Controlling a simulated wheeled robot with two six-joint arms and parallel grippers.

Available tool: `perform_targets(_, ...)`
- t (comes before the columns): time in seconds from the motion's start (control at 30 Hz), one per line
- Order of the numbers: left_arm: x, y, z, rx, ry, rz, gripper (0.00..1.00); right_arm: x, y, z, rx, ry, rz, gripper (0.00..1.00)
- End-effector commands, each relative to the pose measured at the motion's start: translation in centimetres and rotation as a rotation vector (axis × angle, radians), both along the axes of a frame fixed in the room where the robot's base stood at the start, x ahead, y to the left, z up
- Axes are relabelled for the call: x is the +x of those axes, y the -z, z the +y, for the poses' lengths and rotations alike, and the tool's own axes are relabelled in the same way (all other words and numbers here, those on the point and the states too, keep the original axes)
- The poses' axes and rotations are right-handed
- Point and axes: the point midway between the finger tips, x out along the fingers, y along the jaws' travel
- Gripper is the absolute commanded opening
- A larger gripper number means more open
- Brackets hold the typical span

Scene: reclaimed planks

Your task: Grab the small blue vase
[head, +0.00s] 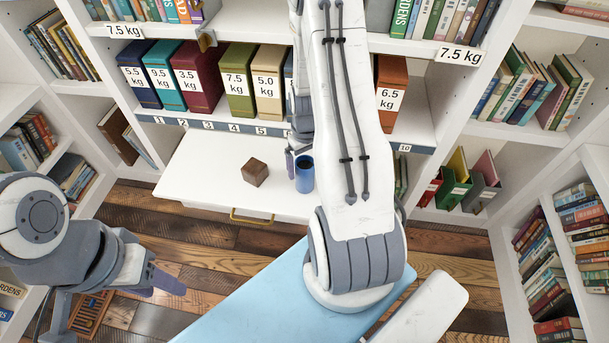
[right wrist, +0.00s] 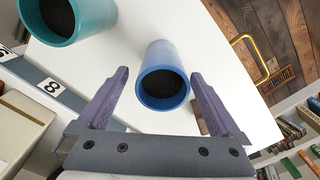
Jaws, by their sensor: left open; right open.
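The small blue vase (head: 304,174) stands on the white pull-out shelf (head: 190,167), partly hidden by my right arm. In the right wrist view the blue vase (right wrist: 172,62) shows its dark opening between the two finger lines. My right gripper (right wrist: 160,77) is open, one finger on each side of the vase, with visible gaps; how deep the vase sits between them I cannot tell. In the head view my right arm hides most of that gripper. My left gripper (head: 112,300) is open and empty, low at the left, away from the shelf.
A larger teal vase (right wrist: 62,18) stands near the blue one. A brown wooden cube (head: 255,172) sits left of the blue vase. Behind is a row of weight-labelled binders (head: 200,75) above numbered slots. Bookshelves (head: 575,240) line both sides; the shelf's left part is clear.

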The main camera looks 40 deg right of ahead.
Motion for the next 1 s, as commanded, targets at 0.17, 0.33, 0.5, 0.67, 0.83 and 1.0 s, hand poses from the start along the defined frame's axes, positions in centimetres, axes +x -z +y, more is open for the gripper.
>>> perform_targets(0.17, 0.0, -0.1, 0.0, 0.000, 0.000, 0.000, 0.50, -0.1, 2.8, 0.4, 0.003, -0.001, 0.005, 1.00)
perform_targets(0.33, 0.0, 0.0, 0.0, 0.000, 0.000, 0.000, 0.50, -0.1, 4.5, 0.3, 0.001, 0.000, 0.002, 1.00)
perform_targets(0.5, 0.0, 0.0, 0.0, 0.000, 0.000, 0.000, 0.50, -0.1, 4.7, 0.3, 0.000, 0.001, 0.001, 1.00)
perform_targets(0.67, 0.0, 0.0, 0.0, 0.000, 0.000, 0.000, 0.50, -0.1, 4.7, 0.3, 0.000, 0.000, 0.001, 0.73)
perform_targets(0.83, 0.0, 0.0, 0.0, 0.000, 0.000, 0.000, 0.50, -0.1, 4.7, 0.3, 0.000, 0.000, 0.001, 0.08)
perform_targets(1.0, 0.0, 0.0, 0.0, 0.000, 0.000, 0.000, 0.50, 0.0, 4.6, 0.3, 0.000, 0.000, 0.001, 0.04)
